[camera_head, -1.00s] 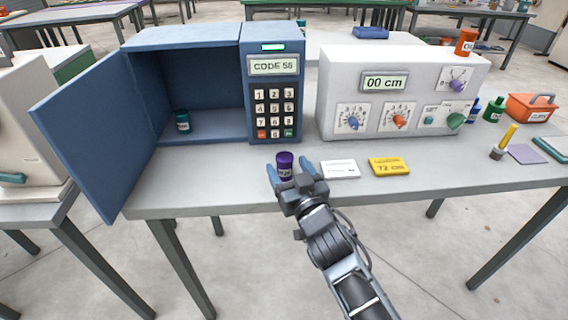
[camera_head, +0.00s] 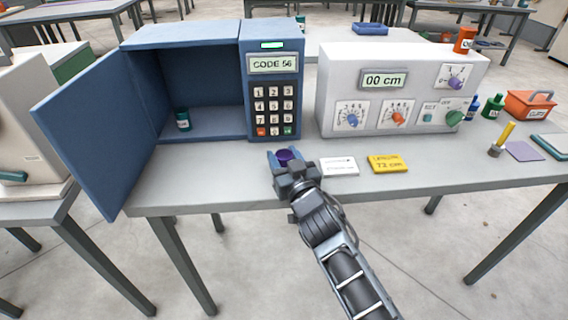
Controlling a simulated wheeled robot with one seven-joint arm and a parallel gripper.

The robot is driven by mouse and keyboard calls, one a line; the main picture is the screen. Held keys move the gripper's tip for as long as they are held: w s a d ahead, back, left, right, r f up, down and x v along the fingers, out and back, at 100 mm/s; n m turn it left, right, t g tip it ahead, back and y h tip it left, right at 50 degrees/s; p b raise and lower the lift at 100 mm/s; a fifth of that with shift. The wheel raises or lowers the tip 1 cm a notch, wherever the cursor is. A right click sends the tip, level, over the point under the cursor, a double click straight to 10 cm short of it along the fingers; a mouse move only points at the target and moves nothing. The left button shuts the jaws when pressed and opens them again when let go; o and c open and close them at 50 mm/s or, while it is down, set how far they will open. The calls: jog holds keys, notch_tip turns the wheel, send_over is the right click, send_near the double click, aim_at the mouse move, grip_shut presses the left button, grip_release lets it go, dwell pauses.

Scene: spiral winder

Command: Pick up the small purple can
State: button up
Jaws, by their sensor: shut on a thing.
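The small purple can (camera_head: 285,155) is at the front of the grey table, below the keypad. My gripper (camera_head: 286,158) is shut on it, with a blue finger on each side. Only the can's dark top and upper part show; the gripper hides the rest. I cannot tell whether the can still touches the table.
A blue cabinet (camera_head: 190,38) with its door (camera_head: 95,135) open to the left holds a small teal can (camera_head: 183,119). A white machine (camera_head: 330,95) stands at the right. A white card (camera_head: 339,166) and a yellow card (camera_head: 387,164) lie right of my gripper.

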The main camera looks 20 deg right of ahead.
jog(key=shift+c, duration=1.3)
jog(key=shift+r, duration=0.1)
